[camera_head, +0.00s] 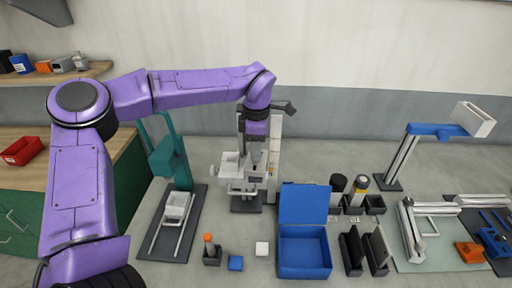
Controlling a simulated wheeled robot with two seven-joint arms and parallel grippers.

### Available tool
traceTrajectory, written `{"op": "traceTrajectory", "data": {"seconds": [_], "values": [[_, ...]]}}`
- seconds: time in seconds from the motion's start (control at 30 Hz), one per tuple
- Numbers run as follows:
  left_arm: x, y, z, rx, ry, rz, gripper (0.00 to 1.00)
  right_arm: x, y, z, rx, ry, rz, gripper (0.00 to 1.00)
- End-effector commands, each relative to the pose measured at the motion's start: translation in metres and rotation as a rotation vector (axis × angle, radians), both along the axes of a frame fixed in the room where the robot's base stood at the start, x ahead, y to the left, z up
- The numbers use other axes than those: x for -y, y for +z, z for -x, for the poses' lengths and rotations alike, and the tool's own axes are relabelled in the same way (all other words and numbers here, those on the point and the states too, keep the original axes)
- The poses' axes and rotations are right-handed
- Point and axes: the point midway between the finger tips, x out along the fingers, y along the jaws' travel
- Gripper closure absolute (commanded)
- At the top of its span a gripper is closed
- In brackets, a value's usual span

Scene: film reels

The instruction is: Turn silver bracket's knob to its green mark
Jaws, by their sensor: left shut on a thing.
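The silver bracket (273,160) is a pale upright post on a dark base, with light grey parts low on its left side, standing at the middle back of the table. My left arm reaches over from the left, and its gripper (252,166) points down in front of the post among these grey parts. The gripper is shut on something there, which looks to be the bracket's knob. The fingers hide the knob, and I cannot make out the green mark or how far the knob is turned. My right gripper is not in view.
A teal stand (164,158) is left of the bracket. An open blue box (304,250) stands in front right, with dark holders (352,250) beside it. A blue-armed lamp-like stand (432,130) is at right.

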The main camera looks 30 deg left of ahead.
Motion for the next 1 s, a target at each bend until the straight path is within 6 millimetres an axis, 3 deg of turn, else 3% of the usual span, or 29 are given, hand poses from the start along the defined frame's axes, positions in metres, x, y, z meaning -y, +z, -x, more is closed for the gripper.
{"op": "traceTrajectory", "data": {"seconds": [0.5, 1.0], "values": [[-0.0001, 0.0001, 0.0001, 0.0, -0.29, 0.001, 1.0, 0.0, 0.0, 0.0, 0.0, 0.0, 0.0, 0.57], [0.0, 0.0002, -0.0001, 0.0, -0.468, 0.001, 1.0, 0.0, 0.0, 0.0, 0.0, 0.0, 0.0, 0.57]]}}
